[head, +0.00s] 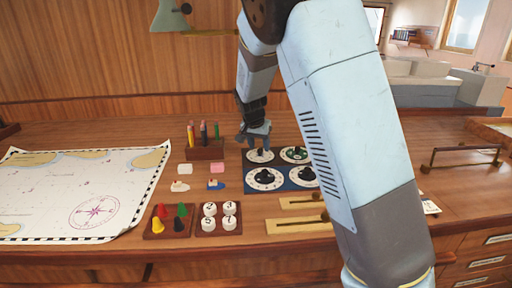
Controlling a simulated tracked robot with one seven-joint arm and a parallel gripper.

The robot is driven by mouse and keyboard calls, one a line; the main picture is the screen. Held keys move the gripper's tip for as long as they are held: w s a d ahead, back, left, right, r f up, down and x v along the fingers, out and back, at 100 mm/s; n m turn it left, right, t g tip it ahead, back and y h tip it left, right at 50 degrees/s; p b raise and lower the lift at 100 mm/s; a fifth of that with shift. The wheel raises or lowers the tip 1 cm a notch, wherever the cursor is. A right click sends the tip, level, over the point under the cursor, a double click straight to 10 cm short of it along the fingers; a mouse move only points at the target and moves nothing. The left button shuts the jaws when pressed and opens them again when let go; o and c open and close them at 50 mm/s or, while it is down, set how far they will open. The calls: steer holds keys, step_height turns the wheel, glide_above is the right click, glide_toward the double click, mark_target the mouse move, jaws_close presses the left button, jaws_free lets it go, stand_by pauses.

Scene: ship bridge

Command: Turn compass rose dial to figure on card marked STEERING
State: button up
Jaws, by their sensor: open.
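A blue board (282,188) with several round dials lies on the wooden desk, partly hidden by my arm. The upper left dial (251,158) and lower left dial (264,187) are white-rimmed with dark knobs. The upper right dial (297,150) has a greenish centre. The lower right dial (301,181) is partly covered by my arm. Which dial bears the compass rose is too small to tell. My gripper (258,145) is open, pointing down at the upper left dial's knob; contact is unclear. A white card (430,207) lies right of my arm; its writing is unreadable.
A chart (60,190) covers the left of the desk. A pencil holder (205,150), a tray of coloured pawns (157,232), and a tray of numbered white pieces (219,231) stand near the board. Brass sliders (292,226) lie in front. A rail (465,150) stands right.

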steer(key=shift+w+d+f, duration=0.15)
steer(key=shift+w+f, duration=0.1)
steer(key=shift+f, duration=0.4)
jaws_close()
steer(key=shift+a, duration=0.4)
steer(key=shift+d+r, duration=0.1)
steer(key=shift+d, duration=0.15)
